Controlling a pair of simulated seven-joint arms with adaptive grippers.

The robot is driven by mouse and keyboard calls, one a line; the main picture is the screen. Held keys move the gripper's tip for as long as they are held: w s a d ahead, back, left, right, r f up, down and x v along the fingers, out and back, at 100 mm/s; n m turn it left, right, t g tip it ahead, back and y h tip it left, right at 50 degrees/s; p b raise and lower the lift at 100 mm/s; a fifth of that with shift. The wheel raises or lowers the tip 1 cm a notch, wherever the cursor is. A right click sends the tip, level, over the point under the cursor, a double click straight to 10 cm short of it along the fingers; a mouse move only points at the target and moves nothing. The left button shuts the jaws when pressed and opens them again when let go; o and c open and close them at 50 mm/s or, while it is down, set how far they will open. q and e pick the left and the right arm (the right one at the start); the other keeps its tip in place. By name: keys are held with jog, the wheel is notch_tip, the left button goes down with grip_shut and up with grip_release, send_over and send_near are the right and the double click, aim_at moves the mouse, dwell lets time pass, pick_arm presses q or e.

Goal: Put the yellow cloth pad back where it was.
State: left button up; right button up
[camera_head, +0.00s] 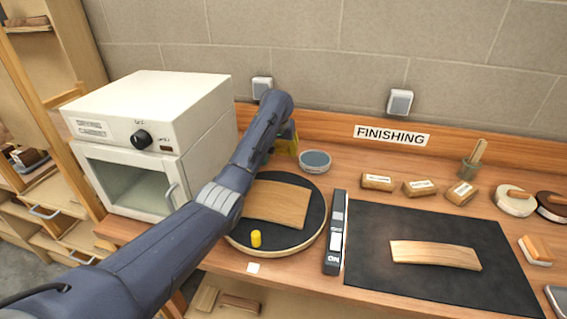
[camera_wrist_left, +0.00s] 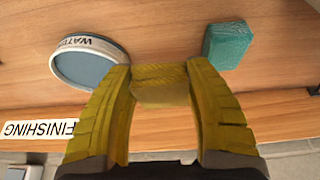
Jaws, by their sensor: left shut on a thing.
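The yellow cloth pad (camera_wrist_left: 160,84) is a small yellow-olive block held between the two yellow fingers of my left gripper (camera_wrist_left: 160,92) in the left wrist view. In the head view my left gripper (camera_head: 286,143) is at the back of the bench, left of the grey-blue water bowl (camera_head: 315,161). My own arm partly hides it there, and I cannot clearly tell pad from fingers. The water bowl also shows in the left wrist view (camera_wrist_left: 90,62), left of the fingers and apart from the pad. My right gripper is not in view.
A teal block (camera_wrist_left: 228,44) lies near the fingers. A round dark turntable (camera_head: 313,225) holds a curved wooden sheet (camera_head: 276,204) and a yellow cylinder (camera_head: 256,239). A white oven (camera_head: 150,130) stands left. A black mat (camera_head: 400,300) carries another curved piece (camera_head: 435,255). Labelled blocks (camera_head: 420,188) line the back.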

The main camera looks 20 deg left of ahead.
aim_at(284, 166)
pick_arm(q)
jog(key=shift+f, duration=3)
jog(key=shift+f, duration=0.4)
jog(key=o, duration=0.7)
jog(key=shift+s+f, duration=0.1)
